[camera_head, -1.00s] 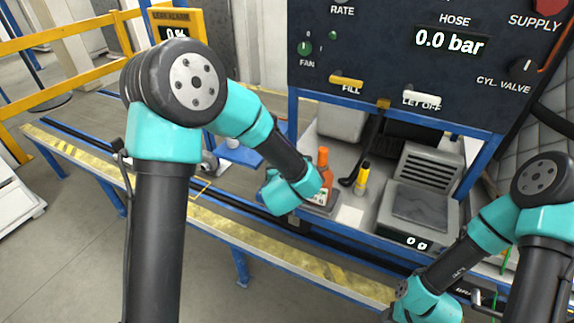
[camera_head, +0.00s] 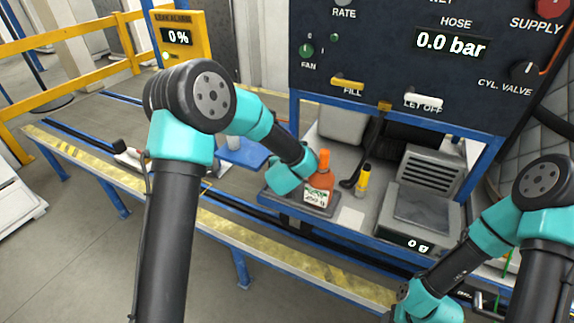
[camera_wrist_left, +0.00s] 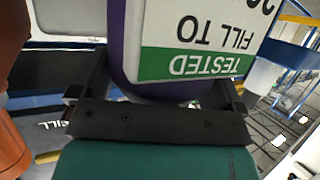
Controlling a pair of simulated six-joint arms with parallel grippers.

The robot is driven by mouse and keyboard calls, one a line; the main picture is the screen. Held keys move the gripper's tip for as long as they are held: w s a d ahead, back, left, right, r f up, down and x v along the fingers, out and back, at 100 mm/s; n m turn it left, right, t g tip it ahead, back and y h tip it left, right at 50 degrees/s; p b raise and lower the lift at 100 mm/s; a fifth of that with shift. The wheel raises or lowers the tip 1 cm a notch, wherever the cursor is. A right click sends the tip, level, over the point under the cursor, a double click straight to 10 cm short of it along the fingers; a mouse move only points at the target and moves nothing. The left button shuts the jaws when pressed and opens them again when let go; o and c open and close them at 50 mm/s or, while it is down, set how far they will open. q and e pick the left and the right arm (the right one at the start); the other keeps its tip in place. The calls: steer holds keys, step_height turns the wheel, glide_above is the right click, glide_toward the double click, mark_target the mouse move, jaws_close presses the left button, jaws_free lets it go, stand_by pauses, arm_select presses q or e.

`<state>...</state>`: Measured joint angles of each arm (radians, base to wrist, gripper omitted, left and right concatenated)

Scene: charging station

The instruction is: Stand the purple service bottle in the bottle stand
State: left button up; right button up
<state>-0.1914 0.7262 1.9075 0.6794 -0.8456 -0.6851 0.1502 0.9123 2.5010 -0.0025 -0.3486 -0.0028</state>
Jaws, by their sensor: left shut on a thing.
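In the left wrist view, the purple bottle (camera_wrist_left: 118,62) with a white and green label fills the middle. My left gripper (camera_wrist_left: 160,92) is shut on it, with a finger at each side. The label's writing appears upside down. In the head view my left wrist hides the fingers, and the purple bottle cannot be made out. An orange bottle (camera_head: 322,181) stands upright on a dark grey base (camera_head: 322,209), just right of my left wrist. I cannot tell which thing is the bottle stand. My right gripper's fingers are out of view at the lower right.
Further right is a grey scale (camera_head: 424,213). A blue pad (camera_head: 243,152) and a white cup (camera_wrist_left: 262,77) lie beyond my left arm. The dark control panel (camera_head: 390,50) overhangs the bench.

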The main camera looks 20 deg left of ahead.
arm_select(q)
steer(key=shift+f, duration=1.35)
steer(key=o, duration=1.3)
steer(key=shift+f, duration=0.1)
steer(key=shift+c, duration=0.2)
steer(key=shift+s+r, duration=0.2)
steer(key=shift+r, duration=0.05)
steer(key=v, duration=1.1)
steer(key=shift+s+r, duration=0.15)
steer(key=shift+s, duration=0.15)
steer(key=shift+d, duration=0.15)
